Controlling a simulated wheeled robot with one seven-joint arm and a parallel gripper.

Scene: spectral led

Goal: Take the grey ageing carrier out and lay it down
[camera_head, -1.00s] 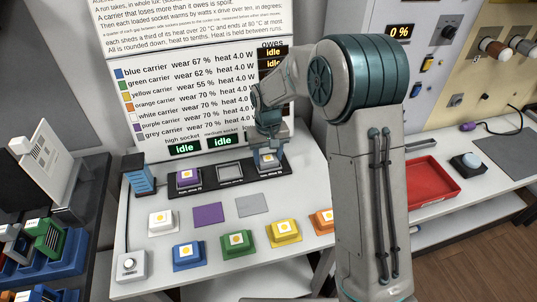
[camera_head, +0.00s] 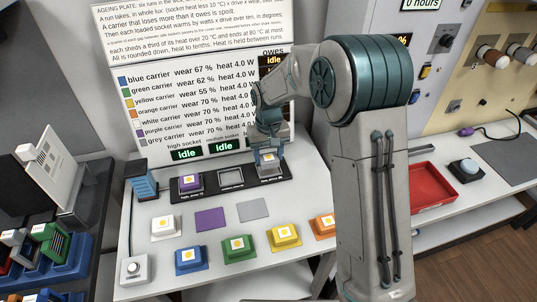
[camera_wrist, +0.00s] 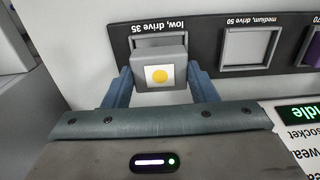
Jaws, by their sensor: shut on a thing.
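The grey carrier (camera_head: 268,158), with a yellow dot on a white top, is between the fingers of my gripper (camera_head: 268,152) at the right-hand socket of the dark ageing plate (camera_head: 210,186). The wrist view shows my gripper (camera_wrist: 160,88) shut on the grey carrier (camera_wrist: 160,75). The carrier appears raised slightly above the low socket (camera_wrist: 158,40), whose rim shows behind it. The bare grey pad (camera_head: 254,210) lies on the bench in front of the plate.
The medium socket (camera_head: 231,177) is empty; the purple carrier (camera_head: 190,184) sits in the high socket. The purple pad (camera_head: 210,219) is bare. White (camera_head: 166,228), blue (camera_head: 191,260), green (camera_head: 239,248), yellow (camera_head: 284,237) and orange (camera_head: 323,226) carriers stand along the front. A red tray (camera_head: 432,187) lies right.

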